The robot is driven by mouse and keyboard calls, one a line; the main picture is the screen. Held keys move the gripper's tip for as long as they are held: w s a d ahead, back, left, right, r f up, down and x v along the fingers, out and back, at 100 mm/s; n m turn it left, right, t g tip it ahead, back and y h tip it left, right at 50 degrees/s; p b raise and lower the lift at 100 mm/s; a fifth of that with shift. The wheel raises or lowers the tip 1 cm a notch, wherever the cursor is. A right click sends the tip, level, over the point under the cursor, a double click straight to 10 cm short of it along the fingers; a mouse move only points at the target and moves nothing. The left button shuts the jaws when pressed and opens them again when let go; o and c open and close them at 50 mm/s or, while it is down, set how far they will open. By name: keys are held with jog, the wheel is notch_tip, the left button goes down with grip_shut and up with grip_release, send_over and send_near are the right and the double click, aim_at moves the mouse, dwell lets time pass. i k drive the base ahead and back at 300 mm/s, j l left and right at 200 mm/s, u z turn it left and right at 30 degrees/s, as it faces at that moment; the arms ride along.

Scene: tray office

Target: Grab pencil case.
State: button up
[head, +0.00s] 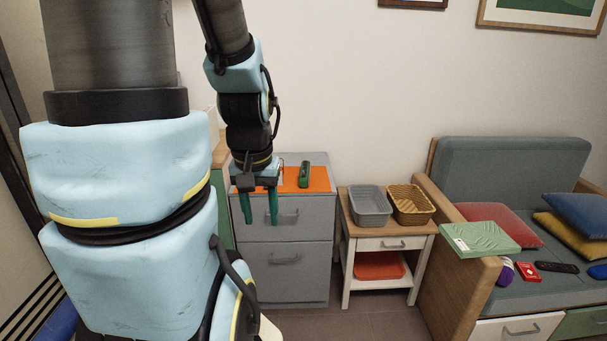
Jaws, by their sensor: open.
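A small green object with a dark top (304,174) lies on an orange mat (320,180) on the grey drawer cabinet (312,255). It may be the pencil case, but it is too small to tell for sure. My gripper (260,208) points down with its two teal fingers apart and nothing visible between them. In the picture it overlaps the left front of the cabinet, to the left of the green object and apart from it. My gripper and wrist hide part of the mat's left side.
A small side table (388,243) holds a grey basket (370,207) and a tan basket (410,205), with an orange tray (379,266) below. A sofa (510,165) at right carries cushions, a green flat packet (480,238) on its armrest and several small items.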

aim_at(305, 177)
jog(key=l+u, duration=0.15)
jog(key=u, duration=1.05)
jog(key=k+l+u, duration=0.15)
jog(key=l+u, duration=0.25)
jog(key=k+l+u, duration=0.2)
jog(key=l+u, duration=0.2)
jog(key=k+l+u, duration=0.5)
jog(key=k+l, duration=0.45)
jog(key=l, duration=0.15)
